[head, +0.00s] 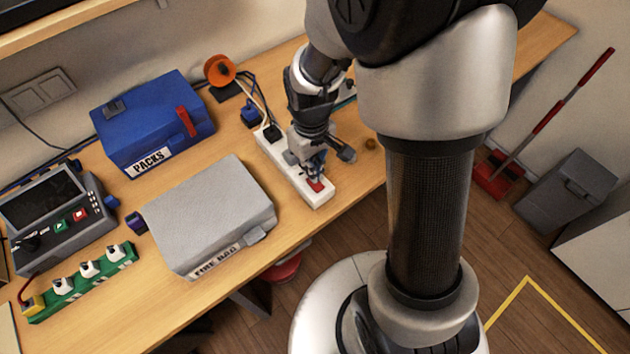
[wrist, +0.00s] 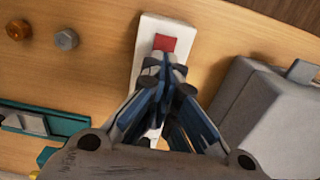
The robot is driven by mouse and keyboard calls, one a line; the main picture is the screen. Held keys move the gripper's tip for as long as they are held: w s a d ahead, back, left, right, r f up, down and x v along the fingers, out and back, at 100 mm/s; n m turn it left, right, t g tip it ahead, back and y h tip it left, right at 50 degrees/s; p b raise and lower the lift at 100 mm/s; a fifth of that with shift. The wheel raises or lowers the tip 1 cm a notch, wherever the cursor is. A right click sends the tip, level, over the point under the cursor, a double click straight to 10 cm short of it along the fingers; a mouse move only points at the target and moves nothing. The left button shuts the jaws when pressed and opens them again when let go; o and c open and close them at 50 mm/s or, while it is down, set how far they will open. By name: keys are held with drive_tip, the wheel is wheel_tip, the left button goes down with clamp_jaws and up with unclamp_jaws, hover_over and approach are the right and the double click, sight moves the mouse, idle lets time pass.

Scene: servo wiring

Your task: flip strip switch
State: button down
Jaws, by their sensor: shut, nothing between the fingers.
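A white power strip (head: 291,166) lies on the wooden workbench, with a black plug (head: 271,132) in its far part. Its red switch (head: 315,186) is at the near end, and the red switch also shows in the wrist view (wrist: 164,43). My gripper (head: 316,174) is shut and empty, pointing down over the strip beside the switch. In the wrist view the closed fingertips (wrist: 164,62) overlap the lower edge of the switch. I cannot tell whether they touch it. The gripper hides the middle of the strip.
A grey fire bag (head: 212,213) lies left of the strip. A blue packs box (head: 150,120) and an orange spool (head: 219,70) stand behind. A green strip (head: 80,281) and a grey device (head: 60,220) are at the left. Two bolts (wrist: 66,39) lie near the strip.

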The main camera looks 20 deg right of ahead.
drive_tip(key=shift+f+b, duration=0.8)
drive_tip(key=shift+f, duration=0.25)
idle(0.9)
wheel_tip(320, 180, up, 7)
drive_tip(key=p, duration=0.6)
idle(0.6)
drive_tip(key=s+r+m+t+b, duration=0.1)
drive_tip(key=s+r+m+t, duration=0.2)
drive_tip(key=s+r, duration=1.2)
wheel_tip(320, 180, up, 4)
drive_tip(key=shift+r+m+t, duration=0.1)
drive_tip(key=shift+m+t, duration=0.2)
drive_tip(key=shift+t, duration=0.5)
drive_tip(key=shift+w, duration=0.1)
